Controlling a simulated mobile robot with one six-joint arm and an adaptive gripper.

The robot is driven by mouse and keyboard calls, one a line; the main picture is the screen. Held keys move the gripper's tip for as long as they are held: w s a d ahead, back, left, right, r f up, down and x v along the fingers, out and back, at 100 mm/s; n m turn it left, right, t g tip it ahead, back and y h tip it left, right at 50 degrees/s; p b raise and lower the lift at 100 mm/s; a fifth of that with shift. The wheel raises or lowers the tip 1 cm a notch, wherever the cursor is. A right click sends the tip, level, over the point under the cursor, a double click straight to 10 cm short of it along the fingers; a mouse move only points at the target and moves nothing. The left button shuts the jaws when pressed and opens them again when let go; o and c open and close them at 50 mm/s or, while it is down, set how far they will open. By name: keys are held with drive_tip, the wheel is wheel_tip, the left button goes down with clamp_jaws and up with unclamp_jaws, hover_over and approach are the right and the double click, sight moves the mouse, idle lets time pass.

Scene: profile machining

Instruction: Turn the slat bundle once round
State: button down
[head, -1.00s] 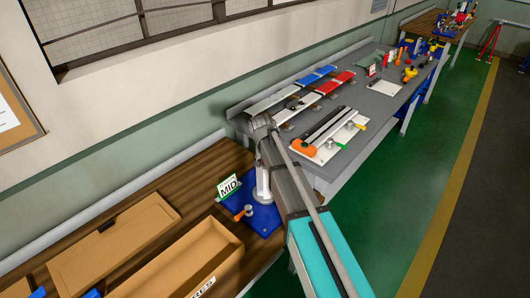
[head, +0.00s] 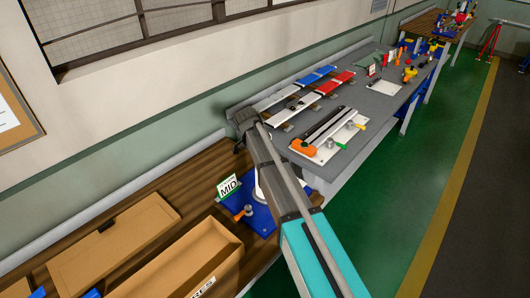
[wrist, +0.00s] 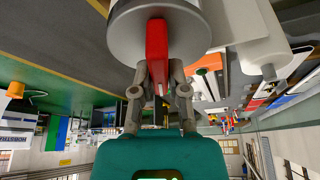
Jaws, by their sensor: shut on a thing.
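In the wrist view my gripper (wrist: 160,92) has its two fingers closed on a narrow red bar (wrist: 157,45). The bar stands in front of a large grey round disc (wrist: 125,35), whose pale rim faces me. I cannot tell whether the bar is an end of the slat bundle or a handle, nor whether it touches the disc. In the head view my arm crosses the middle and hides the gripper and the bar. A blue fixture (head: 262,222) with an orange-handled clamp (head: 243,212) and a MID sign (head: 228,188) sits beside the arm.
The grey bench (head: 375,105) beyond holds coloured slats (head: 318,74) and a white plate with orange parts (head: 325,148). Green floor (head: 400,220) is clear at right.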

drive_tip(key=shift+w+a+m+g, duration=0.1)
drive_tip(key=shift+m+g, duration=0.3)
drive_tip(key=shift+m, duration=0.7)
drive_tip(key=c, duration=0.7)
unclamp_jaws()
drive_tip(key=shift+o, duration=0.3)
